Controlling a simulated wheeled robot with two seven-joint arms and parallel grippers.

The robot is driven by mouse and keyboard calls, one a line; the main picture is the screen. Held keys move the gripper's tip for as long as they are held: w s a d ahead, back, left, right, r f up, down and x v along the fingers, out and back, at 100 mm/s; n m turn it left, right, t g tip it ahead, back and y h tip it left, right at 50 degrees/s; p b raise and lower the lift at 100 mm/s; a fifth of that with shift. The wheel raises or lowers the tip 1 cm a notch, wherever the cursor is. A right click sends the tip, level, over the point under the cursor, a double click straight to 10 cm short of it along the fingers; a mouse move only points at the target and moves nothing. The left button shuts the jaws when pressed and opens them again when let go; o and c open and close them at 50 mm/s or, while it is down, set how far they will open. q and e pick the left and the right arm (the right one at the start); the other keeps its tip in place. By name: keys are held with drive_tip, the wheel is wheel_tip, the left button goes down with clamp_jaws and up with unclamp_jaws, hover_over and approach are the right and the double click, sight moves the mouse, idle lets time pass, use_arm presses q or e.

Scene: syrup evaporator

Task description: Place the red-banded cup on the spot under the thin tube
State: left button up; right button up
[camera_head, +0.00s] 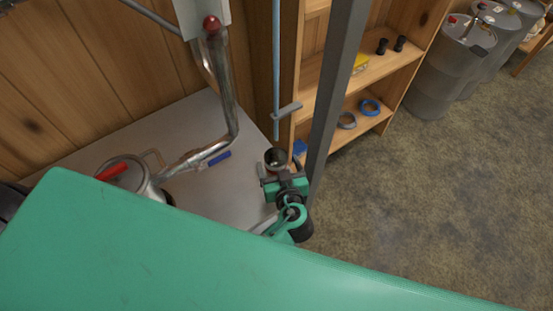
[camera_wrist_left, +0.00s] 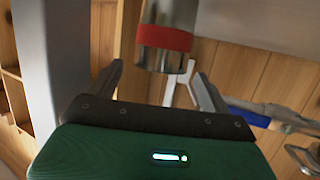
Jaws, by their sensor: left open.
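The cup (camera_head: 275,157) stands on the grey metal counter, its dark open mouth seen from above in the head view. In the left wrist view the metal cup (camera_wrist_left: 167,14) shows its red band (camera_wrist_left: 164,37). My left gripper (camera_head: 280,168) is open right at the cup, a finger to either side of it. In the left wrist view the cup is just beyond the gap between the fingers (camera_wrist_left: 160,80); contact is not visible. The thin pale-blue tube (camera_head: 276,60) hangs upright behind the cup, its lower end above the counter. The spot is not distinguishable. My right gripper is not seen.
A grey post (camera_head: 337,90) rises close to the right of my left gripper. Wooden shelves (camera_head: 350,78) are behind; the counter (camera_head: 100,132) has clear room at the back left.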

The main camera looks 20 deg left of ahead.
use_arm(q)
drive_tip(key=b+v, duration=0.2)
drive_tip(key=v, duration=0.6)
idle(0.4)
